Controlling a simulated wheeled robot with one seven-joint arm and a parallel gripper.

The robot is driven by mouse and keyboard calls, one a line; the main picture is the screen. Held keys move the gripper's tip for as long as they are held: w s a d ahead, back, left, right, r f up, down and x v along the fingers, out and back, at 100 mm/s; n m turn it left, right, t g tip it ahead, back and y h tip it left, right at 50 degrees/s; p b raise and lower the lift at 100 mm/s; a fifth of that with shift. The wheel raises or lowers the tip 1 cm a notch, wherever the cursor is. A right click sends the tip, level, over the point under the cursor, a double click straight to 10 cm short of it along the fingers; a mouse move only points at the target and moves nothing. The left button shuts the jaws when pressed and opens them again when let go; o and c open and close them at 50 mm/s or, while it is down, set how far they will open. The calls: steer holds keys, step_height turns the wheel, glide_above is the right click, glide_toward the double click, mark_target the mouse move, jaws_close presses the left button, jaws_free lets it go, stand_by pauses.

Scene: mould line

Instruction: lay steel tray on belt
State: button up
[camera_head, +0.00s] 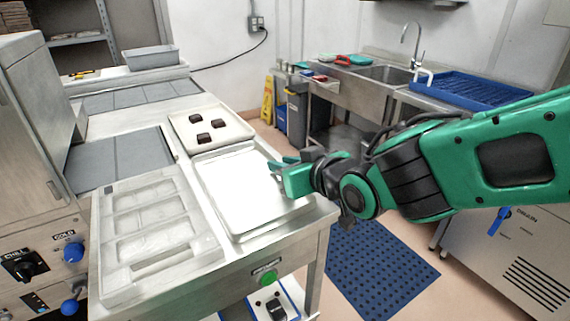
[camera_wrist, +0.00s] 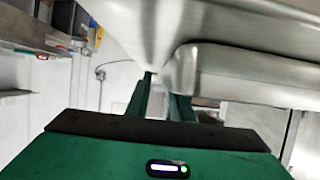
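The steel tray (camera_head: 240,195) lies flat and empty on the steel worktop, right of a pale mould, in the head view. Its rim and side (camera_wrist: 250,85) fill the right of the wrist view at close range. My gripper (camera_head: 278,172) is at the tray's right edge, its fingers pointing left. The fingers (camera_wrist: 160,95) stand apart with a gap between them, and nothing is clearly gripped. I cannot tell whether a finger touches the rim. The grey segmented belt (camera_head: 118,162) is left of the tray and farther back, and its surface is bare.
A pale mould (camera_head: 155,235) with several compartments lies left of the tray. A cream tray (camera_head: 235,132) with three dark brown pieces sits just behind it. A steel cabinet (camera_head: 30,110) borders the belt on the left. A grey bin (camera_head: 150,57) stands at the back.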

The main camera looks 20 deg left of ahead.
steer(key=shift+r, duration=0.15)
steer(key=v, duration=1.2)
steer(key=shift+d, duration=0.1)
